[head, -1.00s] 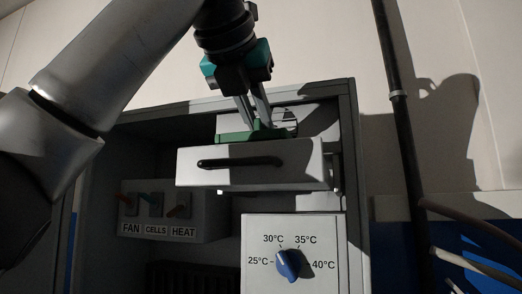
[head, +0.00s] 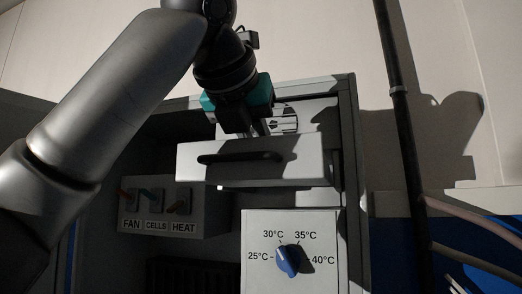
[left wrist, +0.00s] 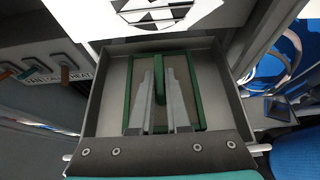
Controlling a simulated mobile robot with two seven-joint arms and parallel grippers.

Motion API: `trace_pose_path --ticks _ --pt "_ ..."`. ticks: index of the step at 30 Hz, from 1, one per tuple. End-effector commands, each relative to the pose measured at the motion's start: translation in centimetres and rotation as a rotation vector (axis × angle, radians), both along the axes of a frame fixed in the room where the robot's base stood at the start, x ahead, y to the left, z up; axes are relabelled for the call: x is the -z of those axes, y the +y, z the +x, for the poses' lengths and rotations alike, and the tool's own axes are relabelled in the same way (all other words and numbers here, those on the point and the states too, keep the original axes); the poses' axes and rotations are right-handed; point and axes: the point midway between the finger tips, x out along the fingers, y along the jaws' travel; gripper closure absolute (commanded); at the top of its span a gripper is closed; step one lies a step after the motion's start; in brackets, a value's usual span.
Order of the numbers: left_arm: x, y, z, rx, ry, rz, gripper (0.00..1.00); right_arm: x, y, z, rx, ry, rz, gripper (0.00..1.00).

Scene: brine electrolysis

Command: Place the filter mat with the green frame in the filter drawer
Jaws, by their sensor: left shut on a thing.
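The filter mat with the green frame (left wrist: 195,95) lies inside the open filter drawer (left wrist: 103,95) in the left wrist view, framed by the drawer's walls. A green grip bar stands at its middle. My left gripper (left wrist: 162,75) is shut on this bar from above. In the head view the drawer (head: 305,165) is pulled out, and its pale front with a dark handle hides the mat. My left gripper (head: 259,130) reaches down behind that front, with its fingertips hidden. My right gripper is not in view.
A switch box (head: 172,208) marked FAN, CELLS and HEAT sits left of the drawer. A temperature panel (head: 262,218) with a blue knob (head: 288,261) is below. A dark vertical pipe (head: 403,130) and hoses run at the right.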

Motion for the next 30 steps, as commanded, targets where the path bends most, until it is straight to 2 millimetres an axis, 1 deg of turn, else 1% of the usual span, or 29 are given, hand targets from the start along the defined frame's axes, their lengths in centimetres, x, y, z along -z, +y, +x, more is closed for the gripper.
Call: trace_pose_path --ticks 2,3,11,17,21,23,26,30 --pt "0.3 0.0 0.0 0.0 -0.001 0.0 1.0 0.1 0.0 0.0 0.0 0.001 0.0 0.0" --pt "0.4 0.0 0.0 0.0 0.0 0.0 0.85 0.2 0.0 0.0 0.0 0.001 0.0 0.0" --pt "0.3 0.0 0.0 0.0 0.0 0.0 0.56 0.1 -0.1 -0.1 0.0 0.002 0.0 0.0" --pt "0.3 0.0 0.0 0.0 0.0 0.0 0.56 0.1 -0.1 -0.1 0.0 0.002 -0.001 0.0" --pt "-0.2 0.0 -0.1 0.0 -0.001 0.0 0.56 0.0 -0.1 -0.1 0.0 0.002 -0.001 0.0" --pt "-0.5 0.2 -0.7 0.0 -0.004 -0.001 0.56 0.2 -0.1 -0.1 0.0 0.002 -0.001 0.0" --pt "-1.4 0.7 -2.3 0.001 -0.005 -0.002 0.56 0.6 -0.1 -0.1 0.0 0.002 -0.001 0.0" --pt "-2.9 1.6 -5.0 0.0 -0.006 -0.001 0.56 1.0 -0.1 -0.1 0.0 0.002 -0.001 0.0"
